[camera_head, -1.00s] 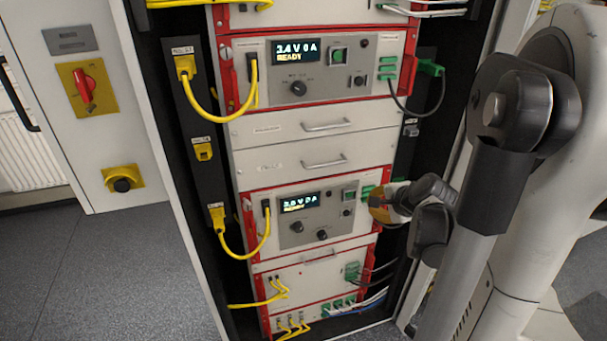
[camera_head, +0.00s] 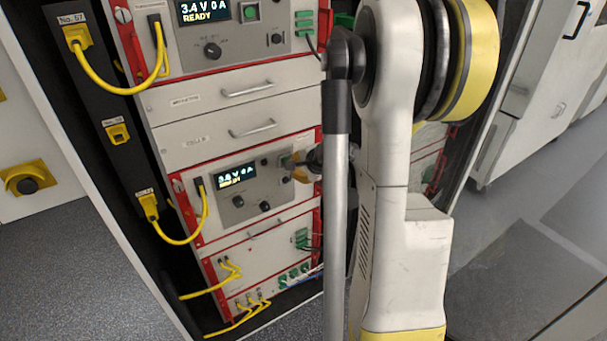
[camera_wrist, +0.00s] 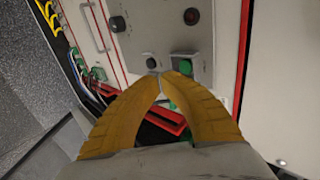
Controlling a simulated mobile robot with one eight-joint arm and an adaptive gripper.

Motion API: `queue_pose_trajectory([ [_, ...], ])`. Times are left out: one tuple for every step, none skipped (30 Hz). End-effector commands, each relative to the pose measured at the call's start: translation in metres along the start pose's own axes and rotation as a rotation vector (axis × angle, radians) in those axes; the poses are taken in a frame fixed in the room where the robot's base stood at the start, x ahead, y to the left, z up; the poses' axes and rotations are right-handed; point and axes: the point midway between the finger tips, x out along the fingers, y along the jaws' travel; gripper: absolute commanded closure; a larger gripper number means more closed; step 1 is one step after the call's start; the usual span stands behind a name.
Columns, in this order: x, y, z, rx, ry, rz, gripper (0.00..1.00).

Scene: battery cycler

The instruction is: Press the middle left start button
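The lower cycler unit (camera_head: 225,213) has a lit display (camera_head: 236,177) and two dark knobs. Its green start button (camera_head: 285,159) is at the panel's upper right, partly beside my gripper (camera_head: 300,172). In the wrist view my gripper (camera_wrist: 157,75) has yellow fingers whose tips meet, with nothing seen between them. The green button (camera_wrist: 183,66) shows in a dark square just right of the fingertips, and a small dark round control (camera_wrist: 153,62) is right at the tips. I cannot tell whether the tips touch the panel. The upper unit's green button (camera_head: 250,12) is clear of my arm.
Yellow cables (camera_head: 110,88) hang on the left of the rack. Green connectors (camera_head: 302,238) and dark cables are at the right, below my gripper. Two drawers with handles (camera_head: 252,128) separate the units. Open floor (camera_head: 75,285) lies at left.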

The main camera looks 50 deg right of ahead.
Motion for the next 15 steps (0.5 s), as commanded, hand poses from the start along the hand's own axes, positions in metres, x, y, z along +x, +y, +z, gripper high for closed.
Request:
queue_pose_trajectory([
  [0.007,-0.006,0.001,-0.002,-0.001,0.0,1.0],
  [0.01,-0.009,0.001,-0.003,-0.001,0.0,1.0],
  [0.013,-0.013,0.0,-0.002,-0.001,0.0,1.0],
  [0.015,-0.015,0.0,-0.002,-0.001,0.001,1.0],
  [0.018,-0.017,0.0,-0.001,-0.001,0.001,1.0],
  [0.02,-0.019,0.0,-0.001,-0.001,0.001,1.0],
  [0.021,-0.021,0.001,-0.001,-0.001,0.001,1.0],
  [0.022,-0.022,0.001,-0.001,-0.001,0.0,1.0],
  [0.023,-0.023,0.0,-0.001,-0.001,0.0,1.0],
  [0.023,-0.024,0.0,-0.001,-0.001,0.0,1.0],
  [0.023,-0.025,0.0,-0.001,-0.001,0.0,1.0],
  [0.024,-0.025,0.0,-0.001,-0.001,0.0,1.0],
  [0.024,-0.025,0.0,-0.001,-0.001,0.0,1.0],
  [0.023,-0.025,0.0,-0.001,0.0,0.0,1.0],
  [0.023,-0.025,0.0,-0.001,0.0,0.0,1.0],
])
